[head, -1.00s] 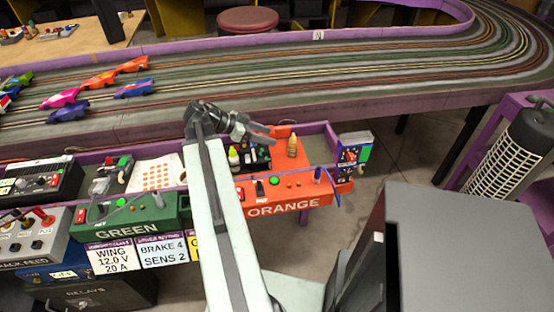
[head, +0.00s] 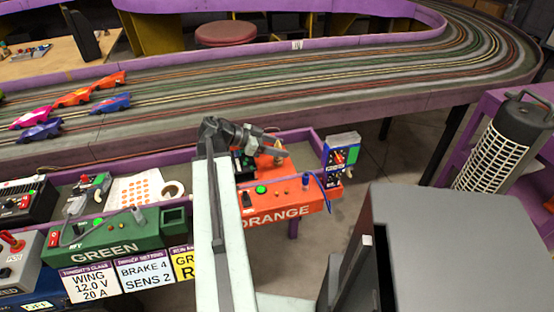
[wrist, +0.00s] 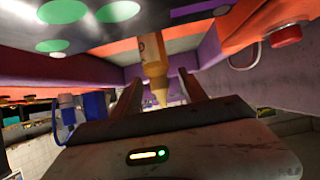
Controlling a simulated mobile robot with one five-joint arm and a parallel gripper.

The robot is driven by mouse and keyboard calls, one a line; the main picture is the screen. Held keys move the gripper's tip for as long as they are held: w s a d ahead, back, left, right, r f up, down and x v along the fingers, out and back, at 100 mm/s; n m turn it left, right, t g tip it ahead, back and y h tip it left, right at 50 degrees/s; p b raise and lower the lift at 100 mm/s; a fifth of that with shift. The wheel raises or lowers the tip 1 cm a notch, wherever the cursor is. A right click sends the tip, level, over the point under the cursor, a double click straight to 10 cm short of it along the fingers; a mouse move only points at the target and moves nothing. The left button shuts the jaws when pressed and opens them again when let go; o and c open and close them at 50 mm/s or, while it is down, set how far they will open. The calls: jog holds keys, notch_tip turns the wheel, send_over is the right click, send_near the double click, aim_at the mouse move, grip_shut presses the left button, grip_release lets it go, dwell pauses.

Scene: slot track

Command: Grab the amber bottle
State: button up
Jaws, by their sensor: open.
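The amber bottle (wrist: 154,65) shows in the wrist view, where the picture is upside down. Its narrow tip points toward the bottom of the picture, between the two fingers. My gripper (wrist: 160,92) is open, with one finger on each side of the bottle. I cannot tell whether either finger touches it. In the head view my gripper (head: 274,146) is over the orange station (head: 285,197), and it and the arm hide most of the bottle.
A green station (head: 118,235) and a tape roll (head: 173,189) are to the left. The purple-edged slot track (head: 300,110) runs behind.

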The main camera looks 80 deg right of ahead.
grip_shut()
dwell(0.3)
notch_tip(320, 180, up, 10)
jog(key=p, duration=1)
jog(key=shift+r, duration=0.2)
jog(key=shift+f, duration=0.1)
